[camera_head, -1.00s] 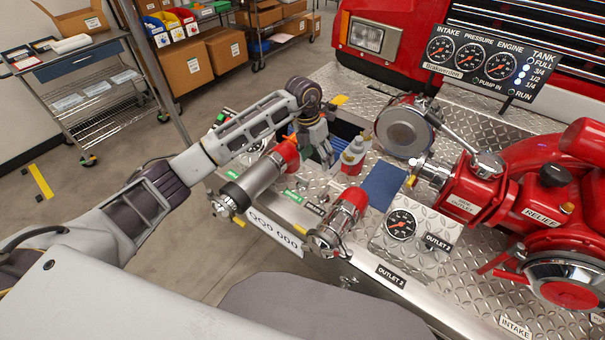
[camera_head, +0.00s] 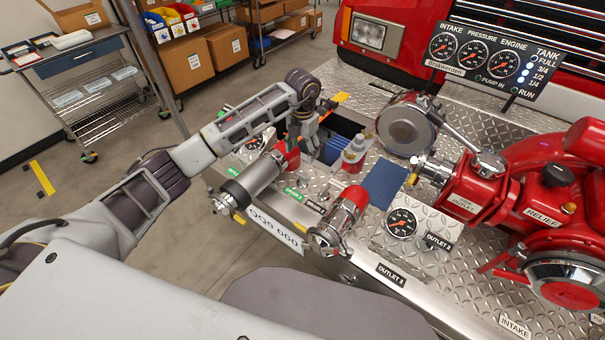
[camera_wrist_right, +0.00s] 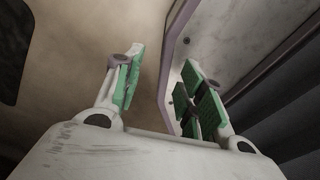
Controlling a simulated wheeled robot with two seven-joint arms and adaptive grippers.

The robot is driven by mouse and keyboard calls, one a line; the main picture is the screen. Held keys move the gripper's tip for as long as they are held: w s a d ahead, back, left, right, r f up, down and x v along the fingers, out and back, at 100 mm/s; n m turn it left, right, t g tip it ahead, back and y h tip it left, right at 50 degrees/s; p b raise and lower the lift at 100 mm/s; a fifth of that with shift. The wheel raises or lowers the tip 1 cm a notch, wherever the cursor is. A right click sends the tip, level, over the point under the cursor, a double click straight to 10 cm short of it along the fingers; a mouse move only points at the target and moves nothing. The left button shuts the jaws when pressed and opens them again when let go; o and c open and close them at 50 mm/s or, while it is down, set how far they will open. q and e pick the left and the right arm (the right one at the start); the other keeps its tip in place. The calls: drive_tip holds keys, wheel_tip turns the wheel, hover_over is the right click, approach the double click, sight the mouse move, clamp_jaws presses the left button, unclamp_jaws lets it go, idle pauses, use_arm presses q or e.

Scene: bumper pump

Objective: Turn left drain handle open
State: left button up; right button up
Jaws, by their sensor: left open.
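On the left of the bumper, in the head view, a grey cylindrical outlet (camera_head: 254,178) with a red end section lies tilted. A small yellow handle (camera_head: 239,218) shows at its lower end, and another yellow handle (camera_head: 340,97) shows beyond my left wrist. I cannot tell for sure which is the left drain handle. My left gripper (camera_head: 300,138) is open and points down behind the outlet's red end, its tips partly hidden. No handle shows between its fingers. My right gripper (camera_wrist_right: 163,65) is open and empty in the right wrist view; it is not visible in the head view.
A red and silver second outlet (camera_head: 342,218), a white and red bottle (camera_head: 354,152), a blue cloth (camera_head: 383,184) and an open compartment (camera_head: 342,130) are close by. The red pump (camera_head: 530,205) fills the right. A gauge panel (camera_head: 490,60) stands behind.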

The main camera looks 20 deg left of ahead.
sight(302, 175)
use_arm(q)
wheel_tip(302, 175, down, 11)
drive_tip(key=shift+f+p, duration=0.15)
drive_tip(key=shift+p, duration=0.35)
drive_tip(key=shift+f, duration=0.4)
drive_tip(key=shift+c, duration=0.3)
drive_tip(key=c, duration=0.7)
drive_tip(key=shift+n, duration=0.7)
drive_tip(key=n, duration=0.3)
drive_tip(key=shift+n, duration=0.4)
drive_tip(key=n+p, duration=0.1)
drive_tip(key=n, duration=0.1)
drive_tip(key=shift+n, duration=0.4)
drive_tip(key=n+p, duration=0.1)
drive_tip(key=n, duration=0.3)
drive_tip(key=shift+n+p, duration=0.75)
drive_tip(key=shift+n, duration=2.25)
use_arm(e)
drive_tip(key=shift+s+a+r, duration=0.1)
drive_tip(key=shift+a+r, duration=0.15)
drive_tip(key=shift+r, duration=0.5)
drive_tip(key=shift+s+a+r, duration=0.1)
drive_tip(key=shift+a+r, duration=0.1)
drive_tip(key=shift+r, duration=0.6)
drive_tip(key=shift+s+a+r, duration=0.1)
drive_tip(key=shift+a+r, duration=0.15)
drive_tip(key=shift+r, duration=0.5)
drive_tip(key=shift+a, duration=0.15)
